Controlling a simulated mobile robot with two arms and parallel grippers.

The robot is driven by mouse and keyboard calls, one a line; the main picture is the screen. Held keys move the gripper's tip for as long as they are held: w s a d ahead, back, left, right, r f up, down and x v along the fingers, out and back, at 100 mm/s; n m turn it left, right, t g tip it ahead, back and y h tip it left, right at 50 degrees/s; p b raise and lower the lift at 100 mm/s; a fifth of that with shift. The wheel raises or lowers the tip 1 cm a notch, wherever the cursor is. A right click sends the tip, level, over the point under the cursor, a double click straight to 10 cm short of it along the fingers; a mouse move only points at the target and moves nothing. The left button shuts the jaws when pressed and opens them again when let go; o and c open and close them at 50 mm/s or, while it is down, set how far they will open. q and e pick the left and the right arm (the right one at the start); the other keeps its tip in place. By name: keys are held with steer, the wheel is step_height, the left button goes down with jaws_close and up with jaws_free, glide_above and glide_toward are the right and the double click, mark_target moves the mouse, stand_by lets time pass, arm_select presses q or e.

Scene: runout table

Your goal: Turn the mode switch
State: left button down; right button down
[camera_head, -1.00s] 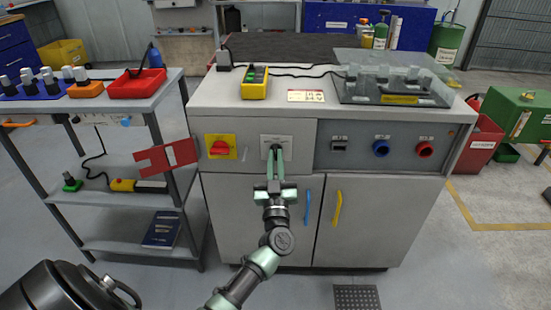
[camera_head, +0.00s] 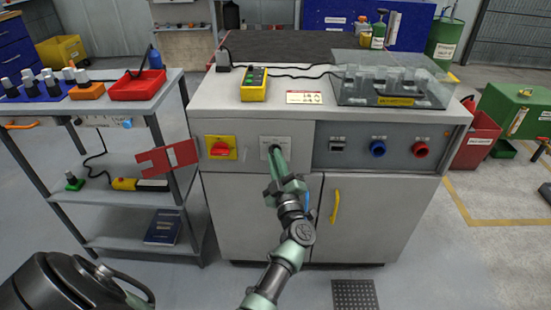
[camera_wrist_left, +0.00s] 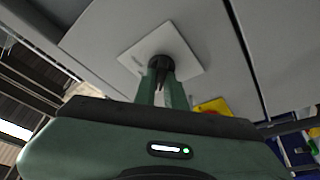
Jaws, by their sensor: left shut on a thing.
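The mode switch is a black knob on a pale square plate (camera_head: 267,141) on the grey cabinet front. In the head view my left gripper (camera_head: 277,156) reaches up to it and mostly hides the knob. In the left wrist view the black knob (camera_wrist_left: 161,64) sits between my two green fingertips (camera_wrist_left: 161,82), which are shut on it. The plate (camera_wrist_left: 189,62) looks tilted there because the wrist is rolled. My right gripper is in neither view.
A red rotary switch on a yellow plate (camera_head: 229,153) sits left of the mode switch. A blue socket (camera_head: 378,149) and a red socket (camera_head: 420,149) are to the right. A yellow door handle (camera_head: 335,206) is below. A shelf cart (camera_head: 110,200) stands left.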

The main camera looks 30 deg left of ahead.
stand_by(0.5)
arm_select(q)
steer(key=c, duration=1.5)
jaws_free()
